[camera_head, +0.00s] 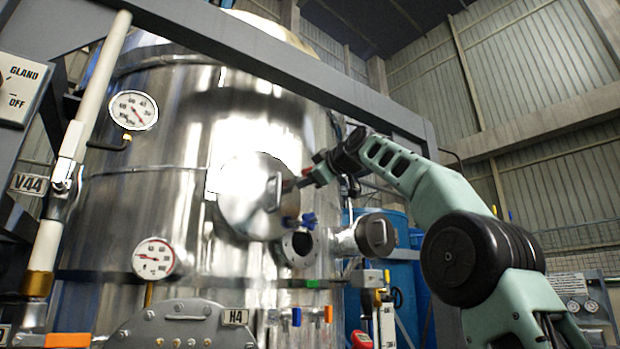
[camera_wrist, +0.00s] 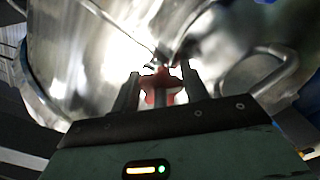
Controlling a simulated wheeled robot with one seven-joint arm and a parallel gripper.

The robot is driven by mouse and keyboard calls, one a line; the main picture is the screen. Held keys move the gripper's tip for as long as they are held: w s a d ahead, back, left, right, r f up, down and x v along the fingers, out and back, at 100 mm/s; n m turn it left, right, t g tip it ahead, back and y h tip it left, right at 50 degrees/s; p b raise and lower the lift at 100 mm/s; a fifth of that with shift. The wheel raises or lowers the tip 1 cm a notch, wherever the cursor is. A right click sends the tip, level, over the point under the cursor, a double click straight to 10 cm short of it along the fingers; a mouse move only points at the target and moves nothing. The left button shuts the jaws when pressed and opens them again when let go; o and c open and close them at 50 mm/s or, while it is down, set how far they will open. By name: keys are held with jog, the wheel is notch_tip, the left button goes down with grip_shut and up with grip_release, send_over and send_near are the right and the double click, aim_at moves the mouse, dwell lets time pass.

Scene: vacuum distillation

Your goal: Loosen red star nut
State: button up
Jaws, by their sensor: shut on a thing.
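The red star nut (camera_wrist: 160,90) shows in the wrist view between the two dark fingers of my gripper (camera_wrist: 160,71). The fingers are shut on it, one on each side, and partly cover it. In the head view my gripper (camera_head: 306,176) is at the right edge of a round shiny lid on the steel vessel. Only small bits of red show there, so the nut's shape is hard to make out. I cannot tell how far the nut is turned.
The round lid (camera_head: 240,205) has a handle (camera_head: 273,192). Below it are blue-handled fittings (camera_head: 308,220) and a round port (camera_head: 297,247). A capped side pipe (camera_head: 375,236) juts out to the right. A grey beam (camera_head: 250,50) crosses above. Gauges (camera_head: 134,110) sit at left.

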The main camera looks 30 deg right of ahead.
jog(key=shift+w+d+f+n, duration=0.1)
jog(key=shift+f+n, duration=0.1)
jog(key=shift+n, duration=0.8)
jog(key=o, duration=1)
jog(key=shift+r, duration=0.15)
jog(key=s+b, duration=0.2)
jog(key=s, duration=0.4)
jog(key=s+b, duration=0.3)
jog(key=s, duration=0.2)
jog(key=s+b, duration=0.2)
jog(key=s, duration=0.4)
jog(key=shift+s+d+b, duration=0.3)
jog(key=shift+b, duration=0.1)
